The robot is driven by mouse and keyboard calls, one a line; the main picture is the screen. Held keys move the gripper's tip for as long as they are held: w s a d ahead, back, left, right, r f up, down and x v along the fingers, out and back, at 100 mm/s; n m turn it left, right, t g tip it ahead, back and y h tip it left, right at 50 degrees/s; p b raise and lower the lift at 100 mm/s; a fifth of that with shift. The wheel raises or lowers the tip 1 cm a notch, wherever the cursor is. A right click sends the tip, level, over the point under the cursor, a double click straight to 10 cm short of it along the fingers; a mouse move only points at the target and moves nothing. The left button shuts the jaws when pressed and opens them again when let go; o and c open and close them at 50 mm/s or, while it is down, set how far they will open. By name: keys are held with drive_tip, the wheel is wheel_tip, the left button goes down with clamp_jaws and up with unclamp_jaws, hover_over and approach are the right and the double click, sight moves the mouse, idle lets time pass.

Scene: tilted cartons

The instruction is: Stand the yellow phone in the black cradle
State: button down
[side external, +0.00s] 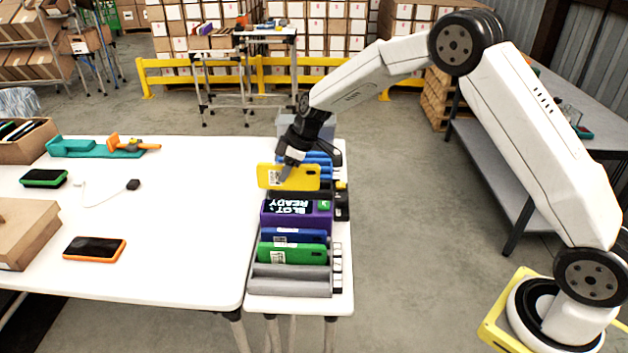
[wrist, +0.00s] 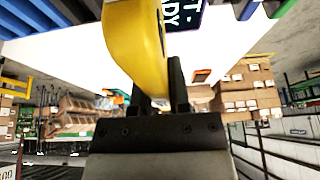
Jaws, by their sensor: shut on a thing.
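The yellow phone (side external: 303,178) is held on its long edge above the narrow rack, in line with the black cradle (side external: 341,202). In the wrist view the phone (wrist: 134,42) rises from between the two dark fingers (wrist: 160,92). The black cradle is mostly hidden behind the phone and the purple phone. I cannot tell whether the phone's lower edge touches the cradle.
In front of the black cradle stand a purple phone (side external: 272,217) marked SLOT READY, a blue one (side external: 290,237), a green one (side external: 290,254) and grey cradles (side external: 285,288). Blue cradles (side external: 321,161) lie behind. An orange-edged phone (side external: 94,248) lies on the white table (side external: 180,230).

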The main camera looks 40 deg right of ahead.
drive_tip(key=w+d+f, duration=0.4)
drive_tip(key=w+d, duration=0.2)
drive_tip(key=d, duration=0.3)
drive_tip(key=shift+w+f, duration=0.25)
drive_tip(key=shift+w, duration=0.05)
drive_tip(key=shift+d+f, duration=0.1)
drive_tip(key=shift+f, duration=0.2)
drive_tip(key=shift+f, duration=2.15)
drive_tip(key=shift+f, duration=0.35)
drive_tip(key=c, duration=0.5)
unclamp_jaws()
